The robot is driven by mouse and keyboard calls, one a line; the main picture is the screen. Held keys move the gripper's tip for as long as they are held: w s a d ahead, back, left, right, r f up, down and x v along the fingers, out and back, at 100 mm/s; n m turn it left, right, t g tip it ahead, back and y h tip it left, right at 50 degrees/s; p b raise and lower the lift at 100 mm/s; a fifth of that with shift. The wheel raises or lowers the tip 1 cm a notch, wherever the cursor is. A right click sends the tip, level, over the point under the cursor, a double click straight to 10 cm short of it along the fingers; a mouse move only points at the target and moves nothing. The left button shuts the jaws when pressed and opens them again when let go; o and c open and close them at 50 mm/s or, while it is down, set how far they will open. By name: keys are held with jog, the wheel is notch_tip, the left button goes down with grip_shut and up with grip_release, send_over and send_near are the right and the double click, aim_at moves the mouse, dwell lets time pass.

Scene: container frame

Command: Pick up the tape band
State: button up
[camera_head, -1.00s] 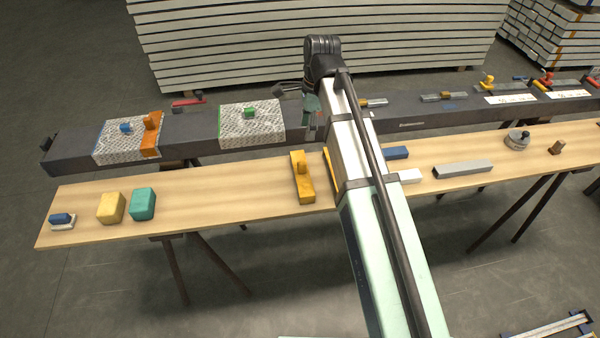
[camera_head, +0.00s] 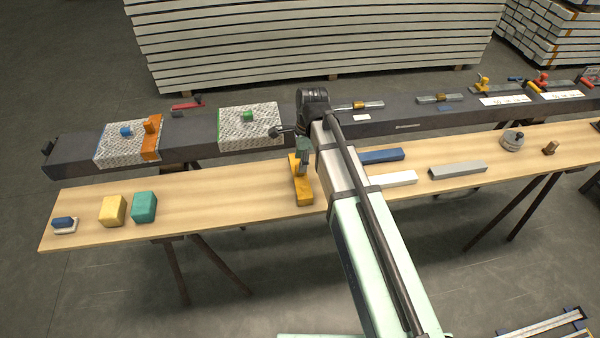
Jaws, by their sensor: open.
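I cannot tell for sure which thing is the tape band. A grey round, roll-like thing (camera_head: 512,141) lies on the right part of the wooden board and could be it. A yellow-orange block with a raised handle (camera_head: 304,192) lies across the board near its middle. My gripper (camera_head: 303,155) is open, small in view, and hangs at the far end of this orange block, partly covering its handle. I cannot tell whether they touch. Nothing shows held in my gripper. My arm hides part of the board to the right of the block.
The wooden board (camera_head: 230,200) also carries yellow (camera_head: 113,211) and teal (camera_head: 144,207) blocks, a blue-and-white piece (camera_head: 64,225), blue (camera_head: 382,156), white (camera_head: 392,179) and grey (camera_head: 458,170) bars, and a brown piece (camera_head: 550,148). A dark beam (camera_head: 190,153) with tools runs behind.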

aim_at(300, 174)
jog(key=shift+s+a+f+p, duration=0.15)
jog(key=shift+f+p, duration=0.3)
jog(key=shift+f, duration=1.55)
grip_shut()
